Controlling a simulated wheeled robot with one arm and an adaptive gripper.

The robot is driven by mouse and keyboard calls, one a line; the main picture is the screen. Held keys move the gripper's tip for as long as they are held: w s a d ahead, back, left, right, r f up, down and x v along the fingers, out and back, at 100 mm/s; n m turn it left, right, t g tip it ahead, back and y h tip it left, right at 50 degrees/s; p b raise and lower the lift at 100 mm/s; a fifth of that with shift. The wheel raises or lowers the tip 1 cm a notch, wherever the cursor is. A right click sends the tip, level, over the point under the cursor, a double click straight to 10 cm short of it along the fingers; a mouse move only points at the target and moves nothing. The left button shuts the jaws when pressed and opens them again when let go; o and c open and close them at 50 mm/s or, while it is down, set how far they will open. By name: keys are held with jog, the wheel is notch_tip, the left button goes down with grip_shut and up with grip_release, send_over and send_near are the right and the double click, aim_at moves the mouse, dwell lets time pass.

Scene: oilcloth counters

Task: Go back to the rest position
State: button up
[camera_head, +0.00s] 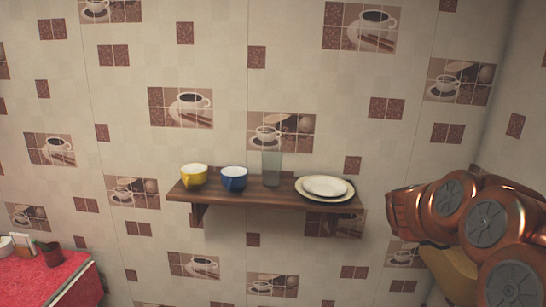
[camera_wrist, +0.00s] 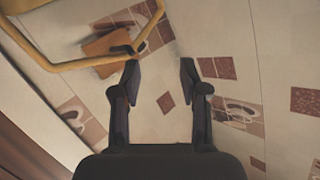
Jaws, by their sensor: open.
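My gripper (camera_wrist: 160,75) shows in the wrist view with its two dark fingers apart and nothing between them. Behind the fingers is the tiled-pattern wall. In the head view my copper-coloured arm is folded at the right edge, to the right of the wall shelf, and the gripper itself does not show there.
A wooden wall shelf (camera_head: 265,203) holds a yellow cup (camera_head: 194,177), a blue cup (camera_head: 233,179), a clear glass (camera_head: 271,169) and stacked plates (camera_head: 325,188). A red-covered counter (camera_head: 50,277) stands at lower left. A yellow bar (camera_wrist: 92,61) crosses the wrist view's upper left.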

jog(key=w+a+r+n+t+y, duration=0.1)
jog(key=w+a+n+t+y, duration=0.15)
jog(key=a, duration=0.35)
jog(key=w+a+r+n+t+y, duration=0.1)
jog(key=a+r+n+t+y, duration=0.15)
jog(key=a, duration=0.35)
jog(key=s+a+f+n+g+y, duration=0.1)
jog(key=s+a+n+y, duration=0.25)
jog(key=a, duration=0.35)
jog(key=s+a+f+n+y, duration=0.1)
jog(key=s+a+n+y, duration=0.1)
jog(key=a+y, duration=0.35)
jog(key=s+a+f+n+g+y, duration=0.1)
jog(key=s+a+f+n+g, duration=0.35)
jog(key=s, duration=0.65)
jog(key=s+a+f+n+g+y, duration=0.1)
jog(key=s+a+f+g, duration=0.45)
jog(key=s, duration=0.65)
jog(key=s+d+f+g+h, duration=0.2)
jog(key=s+d+f, duration=0.1)
jog(key=s, duration=0.7)
jog(key=s+d+f+g+h, duration=0.2)
jog(key=s+d+f+g, duration=0.1)
jog(key=s, duration=0.7)
jog(key=shift+d+f, duration=0.25)
jog(key=shift+d, duration=0.35)
jog(key=shift+a, duration=0.15)
